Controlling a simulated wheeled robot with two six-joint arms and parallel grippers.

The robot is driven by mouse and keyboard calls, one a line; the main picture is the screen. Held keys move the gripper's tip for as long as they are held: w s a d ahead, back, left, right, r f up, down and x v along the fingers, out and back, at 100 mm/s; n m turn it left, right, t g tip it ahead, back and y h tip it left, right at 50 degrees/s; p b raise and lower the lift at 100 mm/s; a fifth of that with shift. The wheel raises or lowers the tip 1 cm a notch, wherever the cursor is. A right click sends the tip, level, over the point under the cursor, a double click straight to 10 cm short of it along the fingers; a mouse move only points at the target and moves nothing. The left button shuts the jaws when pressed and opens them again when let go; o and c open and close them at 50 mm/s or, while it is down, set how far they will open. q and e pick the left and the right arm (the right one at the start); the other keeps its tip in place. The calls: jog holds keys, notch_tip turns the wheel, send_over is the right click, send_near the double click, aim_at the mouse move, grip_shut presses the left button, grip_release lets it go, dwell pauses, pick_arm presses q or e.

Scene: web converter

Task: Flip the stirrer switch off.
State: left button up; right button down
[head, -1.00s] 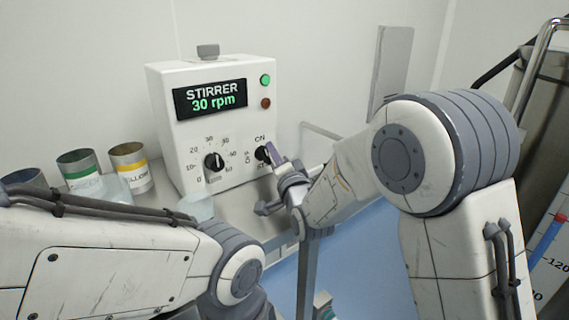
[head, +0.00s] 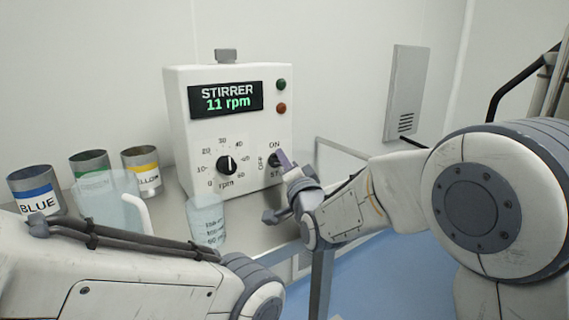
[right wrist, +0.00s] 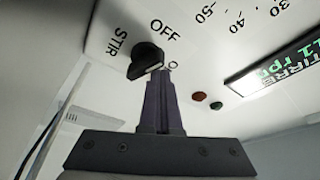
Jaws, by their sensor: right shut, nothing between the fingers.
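The stirrer control box (head: 229,125) is white, and its display (head: 226,98) reads "STIRRER 11 rpm". The black stirrer switch (head: 273,160) is at the lower right of its front, with ON, OFF and STIR printed around it. The switch also shows in the right wrist view (right wrist: 146,60), below the OFF label. My right gripper (head: 284,160) is shut and empty, its fingertips (right wrist: 158,78) right at the switch; I cannot tell whether they touch. The green lamp (head: 281,85) looks dark and the red lamp (head: 281,108) brighter. My left gripper is out of view.
A speed dial (head: 226,165) is left of the switch. Blue (head: 36,198), green (head: 90,163) and yellow (head: 142,160) labelled cans stand at the left. Clear beakers (head: 206,222) stand in front on the grey bench. A rail (head: 340,160) is right of the box.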

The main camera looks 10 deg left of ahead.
jog(key=shift+a+f, duration=0.1)
jog(key=shift+a, duration=0.05)
jog(key=r+p, duration=0.2)
jog(key=r, duration=0.2)
jog(key=shift+w+d+r+p, duration=0.1)
jog(key=shift+d+r+p, duration=0.25)
jog(key=shift+d+p, duration=0.05)
jog(key=b, duration=0.2)
send_near(279, 130)
jog(key=shift+s+d+f, duration=1.5)
jog(key=shift+d+f, duration=0.05)
jog(key=shift+d, duration=0.2)
